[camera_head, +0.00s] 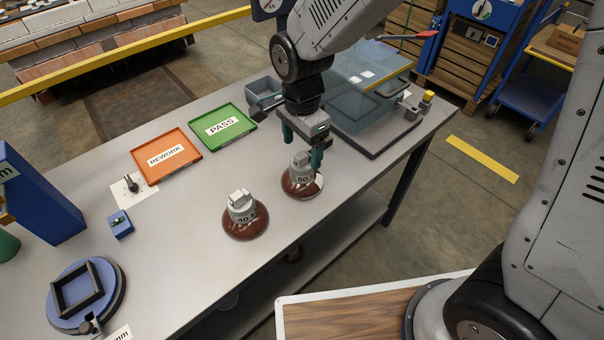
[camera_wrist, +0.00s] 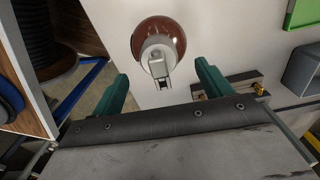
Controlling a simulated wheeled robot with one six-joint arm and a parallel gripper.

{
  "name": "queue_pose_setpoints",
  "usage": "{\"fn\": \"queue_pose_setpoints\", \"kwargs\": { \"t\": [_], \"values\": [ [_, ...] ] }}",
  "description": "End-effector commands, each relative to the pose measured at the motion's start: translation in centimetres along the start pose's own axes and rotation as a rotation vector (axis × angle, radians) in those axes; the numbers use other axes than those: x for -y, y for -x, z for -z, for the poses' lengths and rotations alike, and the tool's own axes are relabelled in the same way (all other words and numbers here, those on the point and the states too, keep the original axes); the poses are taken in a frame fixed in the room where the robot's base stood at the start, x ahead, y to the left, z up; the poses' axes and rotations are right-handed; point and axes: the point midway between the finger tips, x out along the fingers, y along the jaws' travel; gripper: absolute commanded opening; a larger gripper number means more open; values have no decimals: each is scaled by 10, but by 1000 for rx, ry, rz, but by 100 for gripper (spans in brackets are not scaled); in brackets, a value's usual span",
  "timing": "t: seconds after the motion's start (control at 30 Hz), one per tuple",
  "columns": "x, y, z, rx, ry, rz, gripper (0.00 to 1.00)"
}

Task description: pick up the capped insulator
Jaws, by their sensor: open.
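Two brown insulators with grey metal caps stand upright on the grey workbench (camera_head: 195,235). The right insulator (camera_head: 301,186) is near the bench's front edge, with a pale patch on the right of its disc. The left insulator (camera_head: 244,222) stands apart from it. My gripper (camera_head: 302,147) is open and empty, with green fingers, close above and behind the right insulator's cap. In the wrist view one insulator (camera_wrist: 160,38) shows just beyond my gripper (camera_wrist: 162,71), its cap in line with the gap between the fingers. No contact is visible.
An orange REWORK tray (camera_head: 160,156) and a green PASS tray (camera_head: 222,126) lie behind. A clear-walled box (camera_head: 362,95) stands at the back right of the bench. A blue round fixture (camera_head: 86,292) sits at the front left. Bare bench surrounds the left insulator.

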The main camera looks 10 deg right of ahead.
Motion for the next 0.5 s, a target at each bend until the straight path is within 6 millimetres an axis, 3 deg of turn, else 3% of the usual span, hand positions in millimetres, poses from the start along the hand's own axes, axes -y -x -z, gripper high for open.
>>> {"fn": "queue_pose_setpoints", "kwargs": {
  "t": [0.3, 0.5],
  "values": [
    [-2, -44, 0, 0, 1, -3, 78],
    [-2, -48, 0, 0, 1, 0, 78]
  ]
}}
